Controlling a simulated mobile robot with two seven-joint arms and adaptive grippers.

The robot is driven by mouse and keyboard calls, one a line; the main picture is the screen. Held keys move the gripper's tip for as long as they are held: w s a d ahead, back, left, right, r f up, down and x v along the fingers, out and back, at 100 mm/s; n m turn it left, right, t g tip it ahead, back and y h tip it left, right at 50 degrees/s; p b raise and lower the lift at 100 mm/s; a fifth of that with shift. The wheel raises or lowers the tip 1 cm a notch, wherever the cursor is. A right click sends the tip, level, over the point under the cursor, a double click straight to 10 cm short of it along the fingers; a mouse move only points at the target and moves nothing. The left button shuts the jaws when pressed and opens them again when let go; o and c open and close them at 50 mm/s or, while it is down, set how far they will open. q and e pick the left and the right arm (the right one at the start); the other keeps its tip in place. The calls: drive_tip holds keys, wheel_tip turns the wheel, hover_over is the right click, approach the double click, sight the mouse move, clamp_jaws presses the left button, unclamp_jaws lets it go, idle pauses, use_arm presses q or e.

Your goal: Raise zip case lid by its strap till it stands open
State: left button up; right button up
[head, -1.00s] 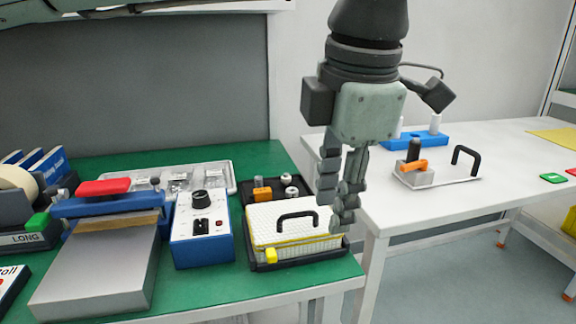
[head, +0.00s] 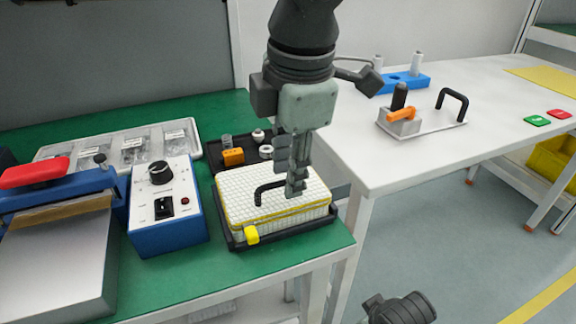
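The zip case (head: 280,213) is a white, grid-textured box with a yellow seam. It sits in a black tray (head: 290,236) on the green bench, and its lid is down. A black strap handle (head: 262,188) arches over the lid; its right end is hidden behind my fingers. A small yellow tab (head: 251,235) is at the case's front left corner. My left gripper (head: 296,180) points down over the lid at the right part of the strap. Its fingers overlap in this view, so I cannot tell whether they are open, shut or touching the strap.
A blue control box (head: 168,215) stands left of the case. Behind it is a black tray with small parts (head: 234,156). A white table (head: 340,145) stands to the right. A dark part of my own body shows at bottom right.

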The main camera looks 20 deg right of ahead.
use_arm(q)
drive_tip(key=shift+f, duration=0.1)
clamp_jaws()
drive_tip(key=shift+w, duration=0.1)
idle(0.5)
